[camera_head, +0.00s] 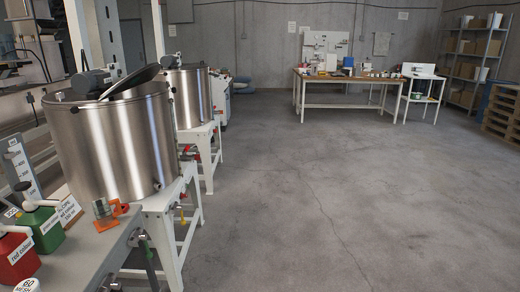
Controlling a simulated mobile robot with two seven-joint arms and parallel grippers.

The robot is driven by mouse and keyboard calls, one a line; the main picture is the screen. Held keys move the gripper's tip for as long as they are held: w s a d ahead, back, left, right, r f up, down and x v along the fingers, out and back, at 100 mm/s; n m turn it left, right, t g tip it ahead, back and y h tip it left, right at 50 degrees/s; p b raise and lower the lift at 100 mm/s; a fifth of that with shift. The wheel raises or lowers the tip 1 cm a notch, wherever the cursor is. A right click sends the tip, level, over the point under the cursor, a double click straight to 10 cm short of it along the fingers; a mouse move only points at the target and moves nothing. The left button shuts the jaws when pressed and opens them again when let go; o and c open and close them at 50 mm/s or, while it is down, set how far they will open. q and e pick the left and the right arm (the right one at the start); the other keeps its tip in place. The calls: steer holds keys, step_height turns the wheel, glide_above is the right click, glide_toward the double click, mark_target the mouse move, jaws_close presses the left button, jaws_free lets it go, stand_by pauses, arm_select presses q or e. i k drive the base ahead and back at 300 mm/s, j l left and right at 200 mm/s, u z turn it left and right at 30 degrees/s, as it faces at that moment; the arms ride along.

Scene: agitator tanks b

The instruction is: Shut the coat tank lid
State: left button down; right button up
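Two steel tanks stand in a row on the left, and no readable label tells me which is the coat tank. The nearer tank (118,142) is large and upright. Its dark lid (132,80) is raised and tilted above the rim, so the tank is open. A motor (90,83) sits on top at its left side. The farther tank (190,97) stands behind it, partly hidden. Its top is seen almost edge-on, and I cannot tell how its lid stands. Neither of my grippers is in view.
White stands (172,245) carry the tanks. A grey bench (75,255) at front left holds a red container (18,258), a green container (42,225) and an orange piece (108,215). The concrete floor on the right is clear up to a wooden table (340,78).

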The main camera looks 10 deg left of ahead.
mark_target(146, 74)
steer(key=i+u, duration=0.25)
steer(key=i, duration=0.55)
steer(key=i+u, duration=0.25)
steer(key=i, duration=0.55)
steer(key=l, duration=0.1)
